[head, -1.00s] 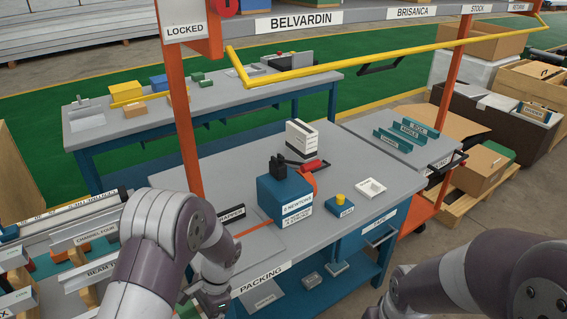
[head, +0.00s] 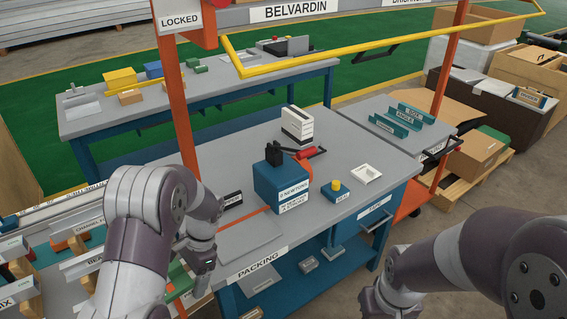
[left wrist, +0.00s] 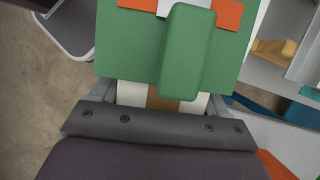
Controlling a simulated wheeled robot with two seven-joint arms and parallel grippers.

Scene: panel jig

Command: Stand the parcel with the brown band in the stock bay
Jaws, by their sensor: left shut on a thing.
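The parcel is a green block with orange patches and a white label in the left wrist view (left wrist: 128,52). A rounded green bar lies across its face, and a brown band between white strips shows at its near edge. My left gripper (left wrist: 163,98) is shut on it. In the head view my left gripper (head: 200,270) hangs at the left end of the packing bench, with part of the green parcel (head: 178,276) below it. My arm hides much of it. Only my right arm shows at lower right; its fingertips are out of view. I see no stock sign now.
An orange post (head: 176,100) and a yellow rail (head: 390,45) stand close. A grey rack lies at left.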

